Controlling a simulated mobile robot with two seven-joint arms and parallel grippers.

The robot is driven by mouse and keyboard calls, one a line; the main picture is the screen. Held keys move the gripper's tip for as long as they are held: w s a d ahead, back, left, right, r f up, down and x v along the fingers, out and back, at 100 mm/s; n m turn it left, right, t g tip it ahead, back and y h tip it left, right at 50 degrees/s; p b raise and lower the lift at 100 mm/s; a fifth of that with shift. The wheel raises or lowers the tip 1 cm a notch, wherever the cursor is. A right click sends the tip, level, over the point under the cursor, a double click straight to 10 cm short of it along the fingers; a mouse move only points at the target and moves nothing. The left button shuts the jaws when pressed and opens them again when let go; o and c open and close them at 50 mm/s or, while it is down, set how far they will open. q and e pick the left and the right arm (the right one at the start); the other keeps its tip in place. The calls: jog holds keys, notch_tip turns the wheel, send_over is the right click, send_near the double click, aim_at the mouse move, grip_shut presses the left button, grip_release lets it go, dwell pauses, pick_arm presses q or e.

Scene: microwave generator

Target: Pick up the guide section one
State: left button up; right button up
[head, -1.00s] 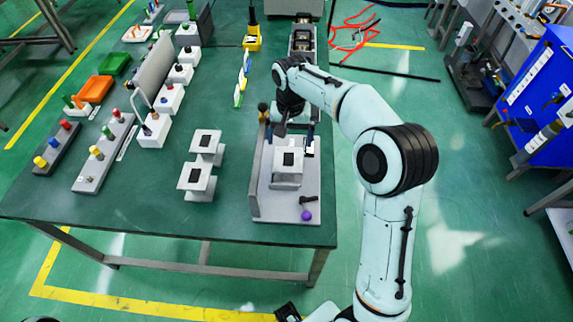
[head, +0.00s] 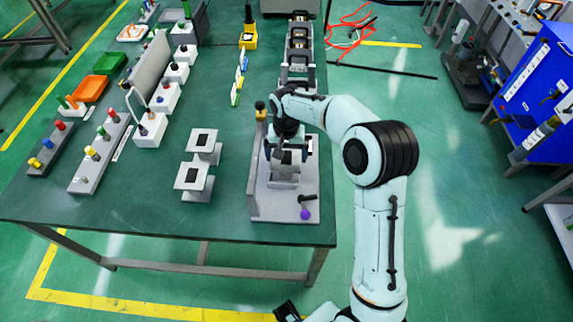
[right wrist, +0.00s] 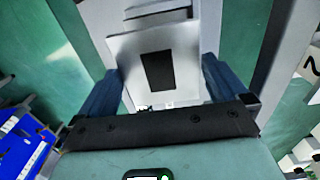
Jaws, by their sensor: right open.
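A light grey guide section with a black rectangle on its top face sits in the grey fixture (head: 268,207) at the table's right end. In the head view its lower part (head: 284,181) shows below my right gripper (head: 289,156), which covers much of it. In the right wrist view the guide section (right wrist: 185,75) lies between the two blue fingers of my right gripper (right wrist: 160,68). The fingers are apart, one on each side of it; whether they touch it I cannot tell. Two similar grey guide sections (head: 193,178) (head: 204,143) stand on the table to the left of the fixture.
The fixture has an upright side plate and a purple-knobbed lever (head: 306,213) at its front. A dark machine (head: 299,45) stands behind my right arm. Button blocks (head: 98,160) and trays (head: 109,63) fill the table's left side. The front left tabletop is clear.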

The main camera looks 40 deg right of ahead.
jog(key=shift+f, duration=0.25)
dwell(0.3)
jog(key=c, duration=1.5)
jog(key=shift+r, duration=0.1)
jog(key=shift+c, duration=0.3)
jog(key=shift+r, duration=0.1)
